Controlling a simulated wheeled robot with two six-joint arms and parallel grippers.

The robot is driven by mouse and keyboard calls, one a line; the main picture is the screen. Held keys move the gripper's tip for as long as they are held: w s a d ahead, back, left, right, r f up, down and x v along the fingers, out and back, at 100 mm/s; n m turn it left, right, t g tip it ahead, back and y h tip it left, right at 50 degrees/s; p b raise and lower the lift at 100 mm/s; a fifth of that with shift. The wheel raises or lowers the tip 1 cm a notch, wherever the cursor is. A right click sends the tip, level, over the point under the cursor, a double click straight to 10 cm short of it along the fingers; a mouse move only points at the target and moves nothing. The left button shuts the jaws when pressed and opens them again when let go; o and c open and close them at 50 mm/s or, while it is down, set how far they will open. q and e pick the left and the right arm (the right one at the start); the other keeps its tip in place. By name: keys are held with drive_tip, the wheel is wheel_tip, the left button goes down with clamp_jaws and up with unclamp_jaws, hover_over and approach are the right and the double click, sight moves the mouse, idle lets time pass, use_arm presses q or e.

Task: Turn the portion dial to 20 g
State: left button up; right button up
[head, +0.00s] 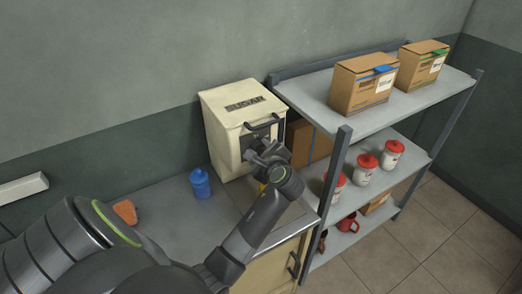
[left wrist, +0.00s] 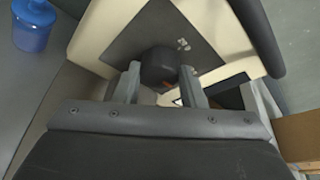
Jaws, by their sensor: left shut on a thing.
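The cream sugar dispenser (head: 226,124) stands on the counter against the wall, with a dark handle at its upper front. My left gripper (head: 262,150) is at its front, below the handle, and covers the dial in the head view. In the left wrist view the round dark portion dial (left wrist: 158,68) sits on a grey square plate (left wrist: 150,37) with small pale marks. The fingers of my left gripper (left wrist: 160,86) are on both sides of the dial and shut on it. The dial's setting cannot be read. My right gripper is not in view.
A blue lidded jar (head: 200,184) stands on the counter (head: 175,212), left of the dispenser. An orange object (head: 125,211) lies further left. A metal shelf (head: 410,105) on the right bears cardboard boxes (head: 363,88) and several red-lidded jars (head: 367,169).

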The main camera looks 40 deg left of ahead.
use_arm(q)
drive_tip(key=shift+s+f+n+t, duration=0.1)
drive_tip(key=shift+n+t, duration=0.3)
drive_tip(key=shift+n, duration=0.4)
drive_tip(key=shift+f+n+t+b, duration=0.1)
drive_tip(key=shift+n+t+b, duration=0.2)
drive_tip(key=shift+n+b, duration=0.25)
drive_tip(key=shift+n+t+b, duration=0.4)
drive_tip(key=shift+n+b, duration=0.3)
drive_tip(key=shift+n, duration=0.05)
drive_tip(key=shift+n+t+b, duration=0.3)
drive_tip(key=shift+n+b, duration=0.2)
drive_tip(key=shift+n, duration=0.1)
drive_tip(key=o, duration=1)
drive_tip(key=shift+a, duration=0.1)
